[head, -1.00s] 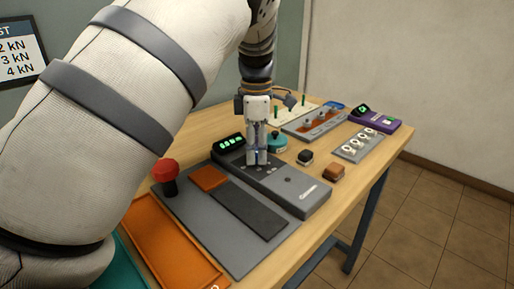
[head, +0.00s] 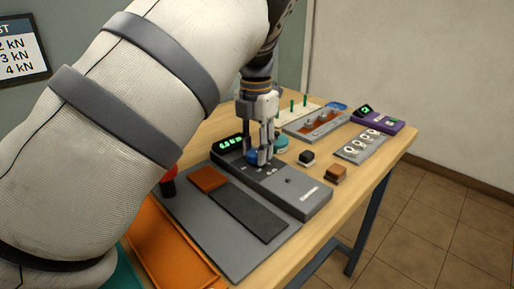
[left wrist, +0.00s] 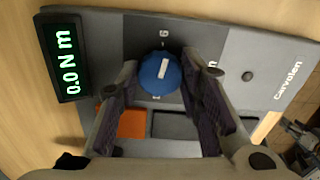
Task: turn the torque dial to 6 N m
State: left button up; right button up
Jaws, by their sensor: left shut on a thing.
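The torque dial (left wrist: 160,74) is a round blue knob with a white pointer line, set in a grey torque tester (left wrist: 245,62). The dial (head: 253,157) also shows partly in the head view, low between my fingers. A green-lit display (left wrist: 68,60) at the tester's end reads 0.0 N m. My left gripper (left wrist: 161,95) points down at the panel and is shut on the dial, one finger on each side of it. It also shows in the head view (head: 263,155). White marks surround the dial; some are hidden by the fingers. My right gripper is not in view.
A red mushroom button (head: 168,180), partly behind my arm, and a grey plate (head: 200,225) with an orange pad (head: 207,179) lie in front. An orange tray (head: 160,245) is at the near left. A black block (head: 306,158) and a brown block (head: 336,173) stand right of the tester.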

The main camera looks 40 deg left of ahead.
aim_at(256, 152)
pick_arm(q)
jog(key=shift+f+n, duration=0.1)
jog(key=shift+n, duration=0.8)
jog(key=o, duration=1.2)
jog(key=shift+c, duration=0.2)
notch_tip(256, 152, up, 12)
